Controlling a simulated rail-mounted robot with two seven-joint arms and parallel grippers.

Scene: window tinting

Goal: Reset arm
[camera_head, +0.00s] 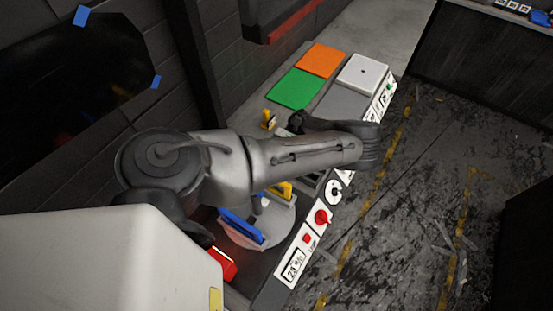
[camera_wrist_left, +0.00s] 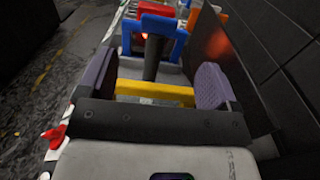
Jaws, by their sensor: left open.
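My left arm crosses the middle of the head view, over the workbench (camera_head: 280,271), and hides part of it. My left gripper shows in the left wrist view (camera_wrist_left: 153,86), with its two grey-purple finger pads wide apart. A yellow bar (camera_wrist_left: 155,94) appears between the pads in that view; I cannot tell whether they touch it. A blue frame (camera_wrist_left: 126,38) stands beyond it, around a dark upright post. I cannot make out the gripper's fingers in the head view. My right gripper is in neither view.
The bench holds a green pad (camera_head: 295,88), an orange pad (camera_head: 321,60), a white square plate (camera_head: 363,73), a blue-handled tool (camera_head: 240,226) and a red block (camera_head: 222,263). Control dials line its front edge. A dark wall stands behind; the floor at right is open.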

